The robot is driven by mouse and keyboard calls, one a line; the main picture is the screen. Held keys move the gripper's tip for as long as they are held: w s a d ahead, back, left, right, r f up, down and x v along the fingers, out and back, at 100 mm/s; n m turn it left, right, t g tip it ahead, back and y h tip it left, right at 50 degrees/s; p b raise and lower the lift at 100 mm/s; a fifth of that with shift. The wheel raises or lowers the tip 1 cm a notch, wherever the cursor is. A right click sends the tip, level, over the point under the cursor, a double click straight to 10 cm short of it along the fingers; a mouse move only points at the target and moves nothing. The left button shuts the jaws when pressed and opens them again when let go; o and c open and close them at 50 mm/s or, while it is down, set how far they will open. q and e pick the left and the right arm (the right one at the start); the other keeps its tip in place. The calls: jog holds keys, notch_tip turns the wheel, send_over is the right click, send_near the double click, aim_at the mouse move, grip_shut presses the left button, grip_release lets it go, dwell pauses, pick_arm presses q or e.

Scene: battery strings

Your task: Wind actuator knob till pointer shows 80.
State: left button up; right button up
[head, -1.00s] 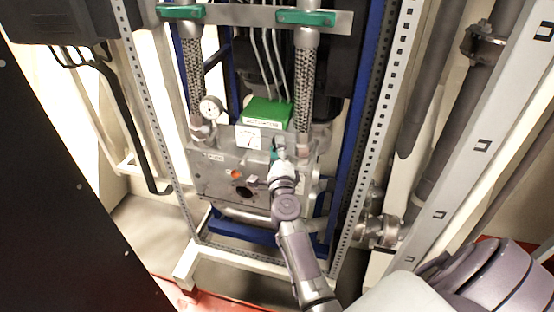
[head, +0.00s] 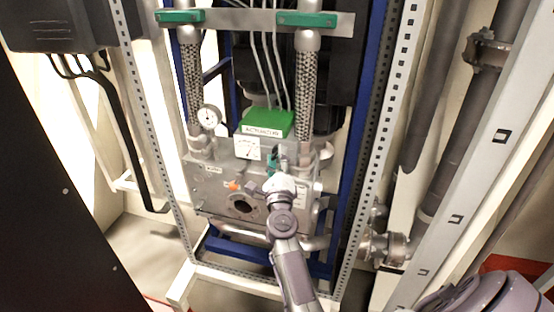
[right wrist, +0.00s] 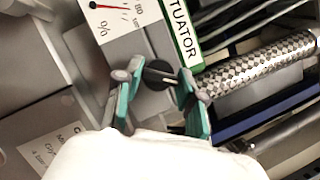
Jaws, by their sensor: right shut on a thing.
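The black actuator knob (right wrist: 158,76) is between the teal fingers of my right gripper (right wrist: 157,84) in the right wrist view. The gripper is shut on it. In the head view my right gripper (head: 277,164) is at the front of the grey actuator box, just below right of the white dial (head: 248,147), and hides the knob. The dial (right wrist: 112,22) is cut off by the top edge of the wrist view; its red pointer (right wrist: 106,6) shows, with 80 and 100 printed nearby. I cannot read its exact value. My left gripper is not in view.
A green actuator-labelled cover (head: 267,121) sits above the dial. A round gauge (head: 209,118) is at left, and braided hoses (head: 306,95) rise at both sides. A perforated upright (head: 383,130) stands right of my arm.

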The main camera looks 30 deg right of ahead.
jog(key=o, duration=1.1)
jog(key=shift+o, duration=0.2)
jog(key=v, duration=1.2)
jog(key=shift+f, duration=0.1)
